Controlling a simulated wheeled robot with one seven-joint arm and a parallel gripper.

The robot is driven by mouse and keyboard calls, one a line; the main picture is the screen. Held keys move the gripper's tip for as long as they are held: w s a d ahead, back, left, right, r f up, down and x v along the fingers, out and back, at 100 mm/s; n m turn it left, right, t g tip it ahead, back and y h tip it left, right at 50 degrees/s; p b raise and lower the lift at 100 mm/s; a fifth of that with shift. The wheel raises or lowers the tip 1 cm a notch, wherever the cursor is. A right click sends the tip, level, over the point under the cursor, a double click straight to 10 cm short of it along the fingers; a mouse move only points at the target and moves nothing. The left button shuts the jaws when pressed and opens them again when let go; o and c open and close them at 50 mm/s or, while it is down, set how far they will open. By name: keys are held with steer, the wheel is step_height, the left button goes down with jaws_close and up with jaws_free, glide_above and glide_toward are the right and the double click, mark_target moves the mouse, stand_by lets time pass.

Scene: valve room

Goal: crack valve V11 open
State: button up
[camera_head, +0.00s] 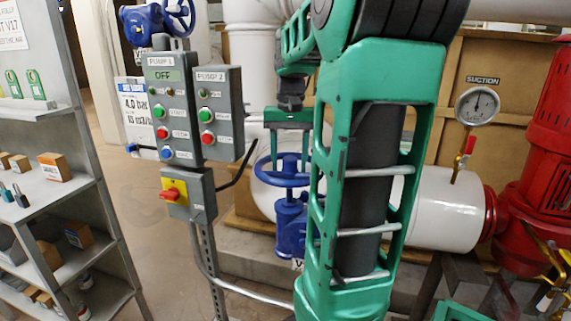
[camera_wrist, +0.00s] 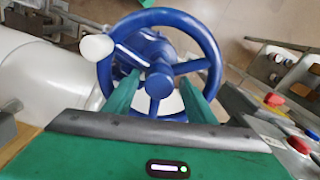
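A blue valve with a handwheel (camera_head: 283,172) stands behind my arm in the head view. Its label at the bottom is mostly hidden, so I cannot read which valve it is. In the wrist view the blue wheel (camera_wrist: 213,52) shows its rim, spokes, central hub and a pale knob (camera_wrist: 96,47) at the left. My green gripper (camera_head: 290,146) is above the wheel with its fingers pointing down. In the wrist view the fingers of my gripper (camera_wrist: 158,88) are spread apart, one on each side of the hub. I cannot tell whether they touch the wheel.
A pump control panel (camera_head: 171,108) and a red-yellow switch box (camera_head: 188,195) stand left of the valve. A shelf (camera_head: 58,190) is at far left. A white pipe (camera_head: 440,208), a suction gauge (camera_head: 478,104) and a red pump (camera_head: 545,160) are at right. Another blue valve (camera_head: 143,24) is upper left.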

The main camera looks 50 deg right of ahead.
steer(key=shift+s+a, duration=0.25)
step_height(320, 180, up, 2)
steer(key=shift+r, duration=2.3)
steer(key=shift+d+r, duration=0.1)
steer(key=shift+r, duration=2.9)
